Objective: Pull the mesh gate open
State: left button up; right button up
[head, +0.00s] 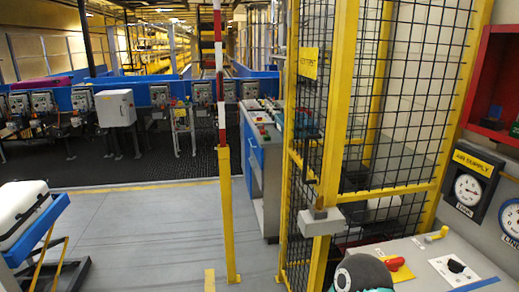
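A yellow-framed black mesh enclosure stands right of centre in the head view. Its narrow mesh panel (309,103), seen at a steep angle, carries a yellow sign (309,63) and a dark upright bar like a handle (309,160). A thick yellow post (340,100) stands beside it, with a grey box (321,222) low down in front. A wider mesh panel (410,90) extends to the right. I cannot tell for sure which panel is the gate, or whether it is latched. Neither of my grippers is in view; a grey and teal rounded part at the bottom is probably mine.
A grey counter (425,256) with a red lever and an air supply gauge panel (470,180) stand at right. A red and white striped pole (222,110) stands left of the enclosure. A white case (20,208) is at far left.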

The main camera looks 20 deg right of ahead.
aim_at(307, 61)
jog(key=u, duration=0.15)
jog(key=i, duration=1.3)
jog(key=z, duration=0.7)
